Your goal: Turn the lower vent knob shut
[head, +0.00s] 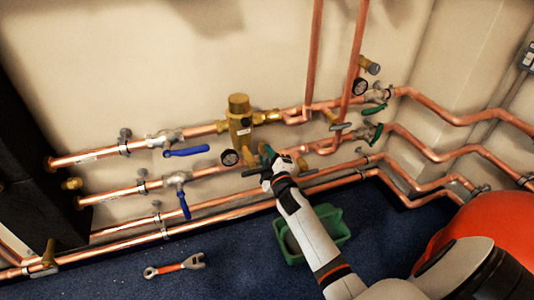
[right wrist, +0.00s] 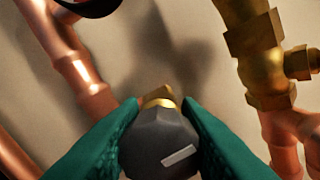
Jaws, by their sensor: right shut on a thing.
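The lower vent knob (right wrist: 155,140) is a dark grey, faceted knob on a short brass stem, with a pale bar mark on its face. In the right wrist view it sits between the two green fingers of my right gripper (head: 267,154), which is shut on it. In the head view the gripper reaches the pipework right of a black gauge (head: 229,157), and the fingers and wrist mostly hide the knob. My left gripper is not in view.
Copper pipes run along the wall, with blue lever valves (head: 187,151) at left and green-handled valves (head: 375,109) at right. A green bin (head: 334,222) and a wrench (head: 175,266) are on the blue floor.

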